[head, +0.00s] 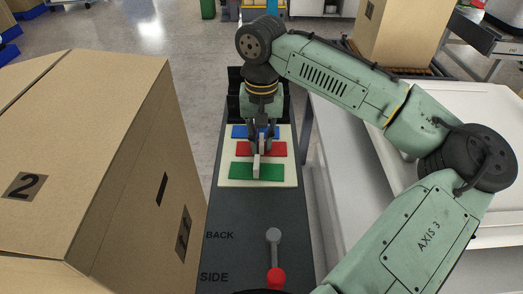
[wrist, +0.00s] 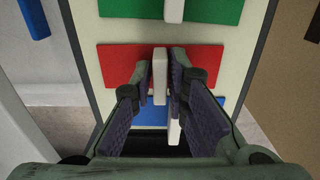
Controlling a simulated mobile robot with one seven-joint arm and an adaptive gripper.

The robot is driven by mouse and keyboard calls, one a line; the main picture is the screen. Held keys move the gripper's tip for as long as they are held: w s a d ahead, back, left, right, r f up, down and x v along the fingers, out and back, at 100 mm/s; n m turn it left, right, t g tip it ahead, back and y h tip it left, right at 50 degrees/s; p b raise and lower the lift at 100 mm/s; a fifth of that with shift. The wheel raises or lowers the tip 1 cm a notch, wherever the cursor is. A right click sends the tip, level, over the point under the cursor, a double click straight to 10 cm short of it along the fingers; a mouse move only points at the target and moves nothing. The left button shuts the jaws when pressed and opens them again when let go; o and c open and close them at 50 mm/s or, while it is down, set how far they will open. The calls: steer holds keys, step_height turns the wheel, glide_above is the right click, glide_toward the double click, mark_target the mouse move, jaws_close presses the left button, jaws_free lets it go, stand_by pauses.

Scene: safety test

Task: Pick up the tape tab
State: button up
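A pale board (head: 292,178) on the dark bench top carries a green patch (head: 271,172), a red patch (head: 273,149) and a blue patch (head: 240,131). Upright white tabs stand on them: one on the green patch (wrist: 174,10), one on the red patch (wrist: 160,76) and one on the blue patch (wrist: 174,130). No label shows which is the tape tab. My gripper (wrist: 160,72) points down at the board. Its fingers are a little apart, on either side of the red patch's tab and close to it. I see no clear grip.
A large cardboard box (head: 90,130) stands close on the left of the bench. A lever with a red knob (head: 275,277) sits at the bench's near end, by the words BACK and SIDE. A white tray (head: 465,215) lies on the right.

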steer(key=shift+c, duration=0.6)
jaws_close()
steer(key=shift+r, duration=0.2)
